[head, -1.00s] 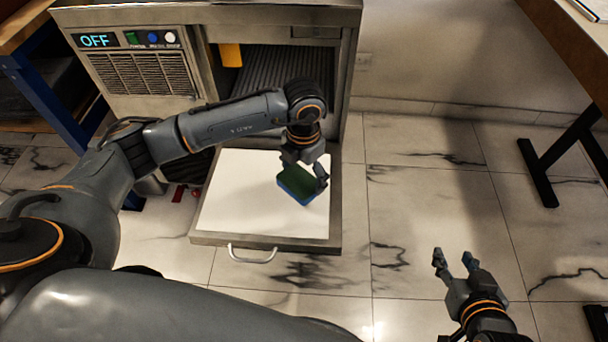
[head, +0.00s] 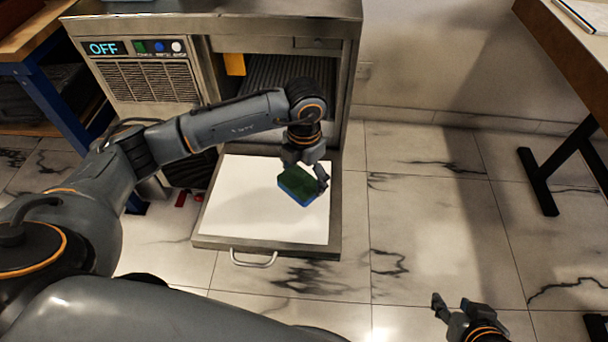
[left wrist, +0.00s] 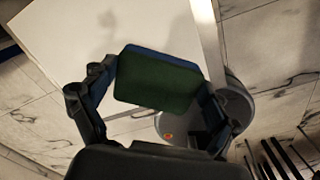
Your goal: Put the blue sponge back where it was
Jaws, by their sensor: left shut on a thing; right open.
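The blue sponge (head: 297,186) has a green top face and a blue side. It is over the right part of the open drawer's white surface (head: 250,210). My left gripper (head: 305,172) is shut on the sponge from above. In the left wrist view the sponge (left wrist: 158,80) sits between the two fingers, green face toward the camera. I cannot tell whether it touches the white surface. My right gripper (head: 458,306) is open and empty over the floor at the lower right.
The drawer has a metal rim and a front handle (head: 254,259). Behind it stands a metal machine with an OFF display (head: 104,48) and an opening with a yellow tag (head: 234,64). A table (head: 560,60) stands at the right. Tiled floor between is clear.

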